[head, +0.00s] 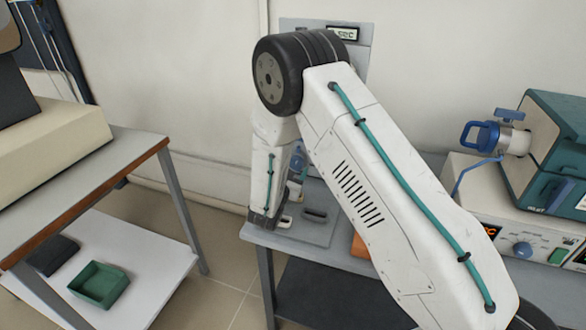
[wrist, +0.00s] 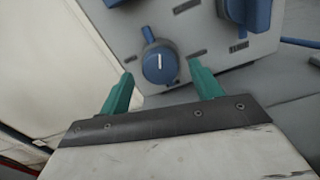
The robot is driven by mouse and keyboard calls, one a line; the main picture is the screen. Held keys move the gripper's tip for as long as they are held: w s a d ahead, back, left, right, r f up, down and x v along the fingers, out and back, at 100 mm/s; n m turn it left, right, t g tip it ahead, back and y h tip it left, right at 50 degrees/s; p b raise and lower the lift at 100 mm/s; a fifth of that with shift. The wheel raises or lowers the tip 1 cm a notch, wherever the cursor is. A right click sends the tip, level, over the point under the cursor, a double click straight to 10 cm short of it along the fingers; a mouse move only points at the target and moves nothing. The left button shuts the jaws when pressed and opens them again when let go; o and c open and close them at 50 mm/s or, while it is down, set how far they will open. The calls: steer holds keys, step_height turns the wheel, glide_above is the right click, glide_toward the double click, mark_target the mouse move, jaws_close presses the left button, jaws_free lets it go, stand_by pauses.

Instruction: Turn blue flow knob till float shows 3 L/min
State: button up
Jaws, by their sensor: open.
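A round blue knob (wrist: 160,64) with a white pointer line sits on a grey panel (wrist: 205,45) in the wrist view. A blue stem or tube rises from behind it. My gripper (wrist: 162,72) is open and empty, its two teal fingers on either side of the knob's lower part in the picture. I cannot tell whether they touch it. In the head view my arm hides most of this panel, and only some blue parts (head: 297,163) show behind it. No float or scale can be read in either view.
A teal furnace (head: 555,150) on a pale control box (head: 475,200) with another blue knob (head: 522,250) stands at right. A grey wall unit with a display (head: 344,34) is behind my arm. A left bench holds a green tray (head: 99,285) on its lower shelf.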

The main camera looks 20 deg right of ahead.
steer(key=shift+w+d, duration=0.35)
steer(key=shift+w, duration=0.1)
steer(key=shift+c, duration=0.4)
steer(key=c, duration=0.9)
steer(key=shift+n, duration=2.8)
